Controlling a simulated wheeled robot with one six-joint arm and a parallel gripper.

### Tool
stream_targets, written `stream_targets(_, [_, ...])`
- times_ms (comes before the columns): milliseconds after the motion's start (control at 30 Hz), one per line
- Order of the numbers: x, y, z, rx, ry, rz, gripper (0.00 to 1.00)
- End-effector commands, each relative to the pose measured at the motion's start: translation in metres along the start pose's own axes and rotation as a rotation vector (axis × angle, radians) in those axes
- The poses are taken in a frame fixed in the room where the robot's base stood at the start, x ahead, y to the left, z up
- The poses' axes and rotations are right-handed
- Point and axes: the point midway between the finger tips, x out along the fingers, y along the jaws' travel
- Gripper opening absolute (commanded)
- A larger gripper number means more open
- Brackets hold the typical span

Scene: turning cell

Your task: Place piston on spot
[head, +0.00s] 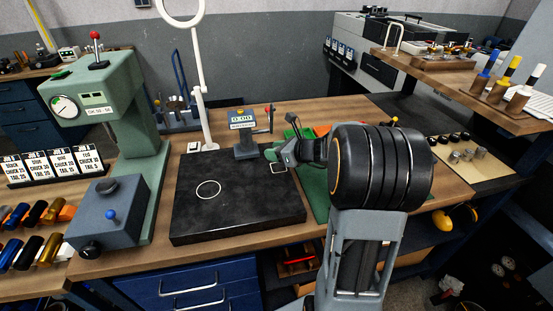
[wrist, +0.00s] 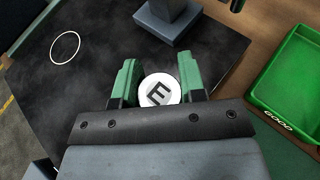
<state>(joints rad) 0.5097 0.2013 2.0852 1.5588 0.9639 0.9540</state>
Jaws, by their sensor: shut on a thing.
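My gripper (wrist: 158,88) shows in the wrist view with its two green fingers shut on the piston (wrist: 158,90). In the head view my gripper (head: 275,152) is over the right back part of the black plate, and the piston cannot be made out there. The spot (head: 208,189) is a white ring on the left part of the black plate (head: 240,220). It also shows at upper left in the wrist view (wrist: 65,48). The ring is empty, and the piston is right of it.
A grey gauge stand with a display (head: 243,137) stands at the plate's back edge. A white lamp post (head: 204,100) rises behind the plate. A green press (head: 135,130) stands to its left. A green bin (wrist: 289,80) lies to the right. The plate's front is clear.

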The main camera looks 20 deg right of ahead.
Motion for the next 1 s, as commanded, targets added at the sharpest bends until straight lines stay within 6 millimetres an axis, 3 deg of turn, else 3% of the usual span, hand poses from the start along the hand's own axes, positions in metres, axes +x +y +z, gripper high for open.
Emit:
stream_targets(300, [0.016,-0.004,-0.030,0.003,0.001,0.000,0.12])
stream_targets(800, [0.019,-0.003,-0.037,0.000,0.001,0.000,0.12])
stream_targets(833, [0.019,-0.003,-0.036,0.000,0.001,0.000,0.40])
stream_targets(1000, [0.019,-0.003,-0.036,0.000,0.001,0.000,0.57])
